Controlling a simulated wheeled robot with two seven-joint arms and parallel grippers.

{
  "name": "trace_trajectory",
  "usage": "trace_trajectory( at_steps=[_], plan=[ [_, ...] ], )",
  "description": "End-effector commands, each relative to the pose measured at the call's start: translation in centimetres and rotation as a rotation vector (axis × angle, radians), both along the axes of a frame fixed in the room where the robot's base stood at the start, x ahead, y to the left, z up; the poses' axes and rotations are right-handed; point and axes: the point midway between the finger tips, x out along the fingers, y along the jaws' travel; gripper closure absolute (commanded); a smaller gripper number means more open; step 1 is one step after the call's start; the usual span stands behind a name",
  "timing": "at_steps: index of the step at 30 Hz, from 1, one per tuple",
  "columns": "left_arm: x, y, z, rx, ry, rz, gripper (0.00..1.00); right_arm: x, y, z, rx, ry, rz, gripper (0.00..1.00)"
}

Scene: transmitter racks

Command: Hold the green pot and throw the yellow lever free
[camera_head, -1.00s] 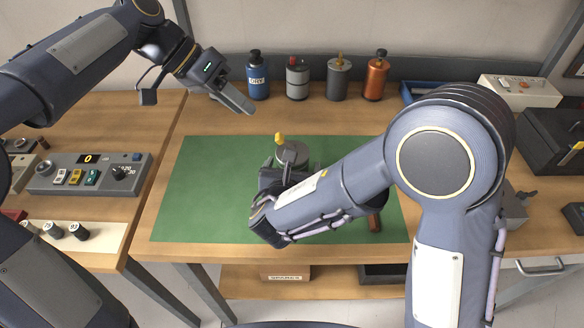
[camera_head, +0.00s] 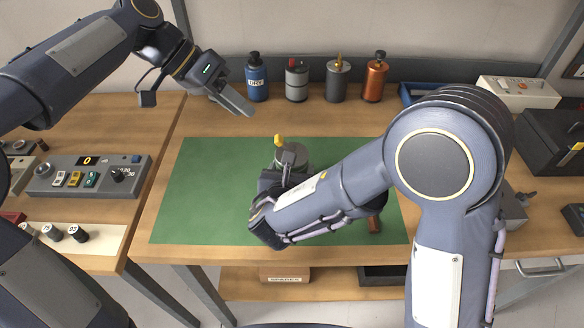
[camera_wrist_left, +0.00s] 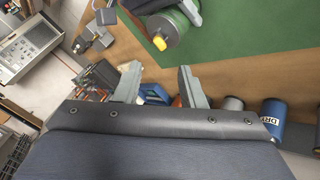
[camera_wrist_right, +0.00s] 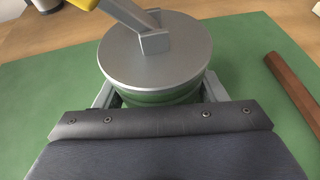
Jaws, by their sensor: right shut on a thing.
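The green pot (camera_wrist_right: 160,97) stands on the green mat (camera_head: 205,190), with a round grey lid (camera_wrist_right: 155,62) on top; in the head view my right arm hides part of it. The yellow lever (camera_head: 278,140) rises from the lid on a grey arm and tilts; its yellow end also shows in the left wrist view (camera_wrist_left: 159,43). My right gripper (camera_wrist_right: 160,98) is shut on the pot's body, one finger on each side. My left gripper (camera_head: 246,110) is raised to the back left of the pot, open and empty, with its two fingers apart in the left wrist view (camera_wrist_left: 157,85).
Blue (camera_head: 257,82), grey (camera_head: 297,84), dark grey (camera_head: 338,84) and orange (camera_head: 374,80) bottles line the back of the bench. A brown bar (camera_wrist_right: 293,82) lies right of the pot. A control panel (camera_head: 85,176) sits on the left bench. The mat's left part is clear.

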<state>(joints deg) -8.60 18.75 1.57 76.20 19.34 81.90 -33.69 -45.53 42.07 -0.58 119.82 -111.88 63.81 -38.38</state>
Motion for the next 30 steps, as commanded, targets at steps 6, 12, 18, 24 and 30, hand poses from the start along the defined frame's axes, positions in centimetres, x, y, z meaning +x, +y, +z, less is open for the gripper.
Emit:
trace_trajectory(
  at_steps=[6,12,18,24,30],
  plan=[
    [0.0,0.6,-1.4,-0.032,0.128,0.091,0.91,0.0,0.0,0.0,0.0,0.0,0.0,0.71],
    [-0.2,2.8,-5.7,-0.16,0.664,0.454,1.0,0.0,0.0,0.0,0.0,0.0,0.0,0.71],
    [-0.3,5.8,-9.2,-0.298,1.349,0.831,1.0,0.0,0.0,0.0,0.001,0.0,0.0,0.71],
    [-0.2,8.5,-11.1,-0.379,1.859,1.022,1.0,0.0,0.0,0.0,0.0,0.0,0.0,0.71],
    [-0.1,9.6,-11.6,-0.403,2.061,1.073,1.0,0.0,0.0,0.0,0.0,0.0,0.001,0.71]
  ],
)
